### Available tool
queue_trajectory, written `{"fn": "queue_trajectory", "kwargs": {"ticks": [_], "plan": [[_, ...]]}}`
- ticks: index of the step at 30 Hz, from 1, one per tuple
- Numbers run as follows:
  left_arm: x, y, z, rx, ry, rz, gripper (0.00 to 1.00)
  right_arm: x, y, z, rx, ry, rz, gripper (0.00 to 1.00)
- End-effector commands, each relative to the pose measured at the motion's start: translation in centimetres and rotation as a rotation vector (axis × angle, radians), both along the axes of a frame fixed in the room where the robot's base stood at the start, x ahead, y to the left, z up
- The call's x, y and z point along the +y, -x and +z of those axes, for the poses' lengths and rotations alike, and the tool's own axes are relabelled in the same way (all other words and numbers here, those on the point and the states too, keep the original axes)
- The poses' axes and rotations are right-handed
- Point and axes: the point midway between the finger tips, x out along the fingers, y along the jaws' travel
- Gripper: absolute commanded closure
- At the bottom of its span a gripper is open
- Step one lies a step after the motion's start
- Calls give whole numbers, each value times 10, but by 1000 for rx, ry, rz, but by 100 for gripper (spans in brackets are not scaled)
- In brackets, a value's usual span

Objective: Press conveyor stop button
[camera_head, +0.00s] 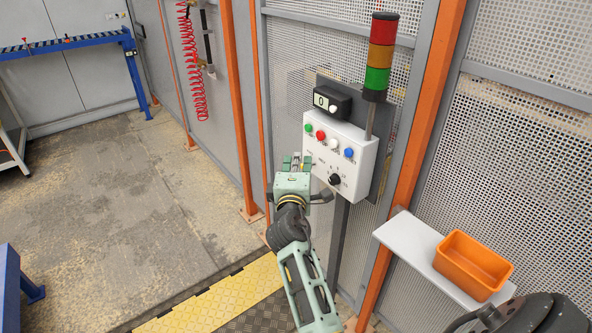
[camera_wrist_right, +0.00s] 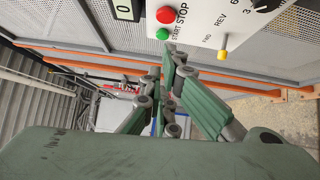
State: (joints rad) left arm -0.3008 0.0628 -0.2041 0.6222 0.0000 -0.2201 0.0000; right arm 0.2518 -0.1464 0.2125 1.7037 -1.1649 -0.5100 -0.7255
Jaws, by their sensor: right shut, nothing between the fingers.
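The white control box (camera_head: 357,174) is mounted on a dark post in front of the mesh fence. Its top row has a green button (camera_head: 308,127), the red stop button (camera_head: 320,134), a white button and a blue button. In the right wrist view the red stop button (camera_wrist_right: 165,15) sits beside the word STOP, above the green start button (camera_wrist_right: 163,34). My right gripper (camera_head: 297,162) is shut and empty, at the box's left side and lower than the red button in the head view. In the wrist view its fingertips (camera_wrist_right: 168,58) are just below the green button. My left gripper is out of view.
A stack light (camera_head: 381,55) and a small black display (camera_head: 325,101) stand above the box. A black knob (camera_head: 334,179) is on its lower face. An orange bin (camera_head: 468,268) sits on a white shelf (camera_head: 410,240) at the right. Open floor lies left.

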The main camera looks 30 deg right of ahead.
Motion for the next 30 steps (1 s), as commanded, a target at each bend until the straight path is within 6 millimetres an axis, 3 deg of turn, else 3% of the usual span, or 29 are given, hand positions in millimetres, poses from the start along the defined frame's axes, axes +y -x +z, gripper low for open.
{"fn": "queue_trajectory", "kwargs": {"ticks": [4,11,30], "plan": [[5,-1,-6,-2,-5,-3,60,11,14,-2,0,0,1,100],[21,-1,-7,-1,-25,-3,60,16,21,-1,1,1,0,100],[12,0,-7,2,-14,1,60,16,20,-1,0,0,1,100]]}}
